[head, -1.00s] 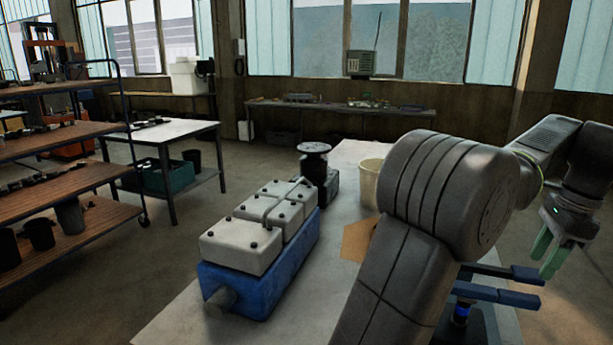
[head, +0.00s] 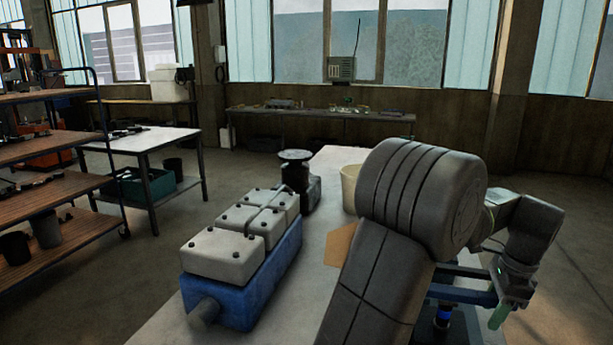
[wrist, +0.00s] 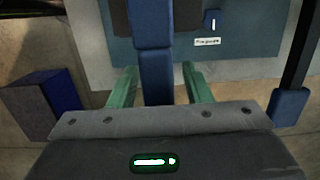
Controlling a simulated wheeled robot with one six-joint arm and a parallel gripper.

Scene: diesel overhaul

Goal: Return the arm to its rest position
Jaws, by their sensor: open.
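My gripper (wrist: 160,85) shows at the wrist view's centre, with two green fingers spread apart. A blue padded bar (wrist: 152,75) appears between the fingers, and I cannot tell whether they touch it. In the head view my gripper (head: 499,314) hangs low at the right, its green finger pointing down beside a stand with dark blue arms (head: 460,295). My arm is folded over the right side of the table, and its large links hide part of the stand and tabletop. I see nothing held in the fingers.
A blue engine block with pale covers (head: 240,275) lies on the table (head: 160,332), left of my arm. A dark round-topped part (head: 295,172) and a cream bucket (head: 348,188) stand behind it. Shelves (head: 60,190) stand at left. Floor between is open.

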